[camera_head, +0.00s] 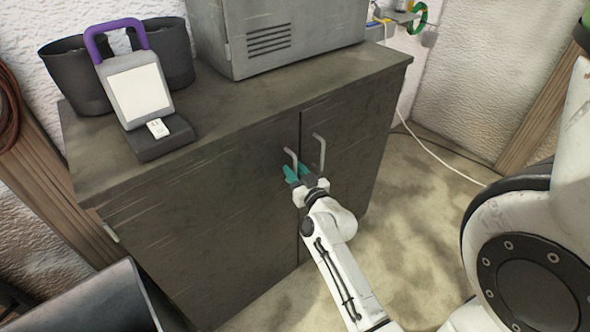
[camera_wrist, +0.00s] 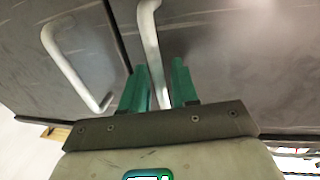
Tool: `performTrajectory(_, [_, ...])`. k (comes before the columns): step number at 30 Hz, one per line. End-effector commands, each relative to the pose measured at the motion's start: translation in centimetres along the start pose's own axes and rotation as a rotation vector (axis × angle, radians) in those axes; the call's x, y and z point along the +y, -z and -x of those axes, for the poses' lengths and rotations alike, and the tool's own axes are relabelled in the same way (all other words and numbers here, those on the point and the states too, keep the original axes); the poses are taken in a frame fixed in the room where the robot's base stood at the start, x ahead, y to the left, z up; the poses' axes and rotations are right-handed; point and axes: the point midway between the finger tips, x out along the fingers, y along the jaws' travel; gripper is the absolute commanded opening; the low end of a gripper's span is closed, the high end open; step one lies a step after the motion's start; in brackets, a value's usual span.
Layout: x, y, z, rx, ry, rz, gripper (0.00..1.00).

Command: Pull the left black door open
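The left black door (camera_head: 200,215) is the wide front panel of a dark cabinet and looks closed, level with the right door (camera_head: 350,130). Its pale bar handle (camera_head: 289,155) stands near the seam between the doors. My gripper (camera_head: 296,173) is at this handle, with its teal fingers partly covering the handle's lower part. In the wrist view, the handle (camera_wrist: 151,45) runs down between the two fingers of my gripper (camera_wrist: 158,85). The fingers are apart, with gaps seen beside the bar. The right door's handle (camera_wrist: 75,65) is outside the fingers.
The right handle (camera_head: 320,150) is close beside my gripper. A grey metal box (camera_head: 285,40), dark pots (camera_head: 75,80) and a purple-handled device (camera_head: 138,95) stand on the cabinet top (camera_head: 230,110). A dark bin (camera_head: 90,300) is at the lower left. Floor (camera_head: 420,220) to the right is mostly clear.

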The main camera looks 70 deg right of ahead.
Motion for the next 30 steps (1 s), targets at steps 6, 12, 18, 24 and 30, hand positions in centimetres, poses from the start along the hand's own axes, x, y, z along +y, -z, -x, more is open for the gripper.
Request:
performTrajectory(6, [0.02,0.0,-0.23,0.0,0.0,0.0,0.29])
performTrajectory(12, [0.01,0.0,-0.21,0.0,0.0,0.0,0.19])
performTrajectory(18, [0.02,0.0,-0.2,0.0,0.0,0.0,0.0])
performTrajectory(24, [0.02,0.0,-0.19,0.0,0.0,0.0,0.0])
performTrajectory(30, [0.02,0.0,-0.19,0.0,0.0,0.0,0.0])
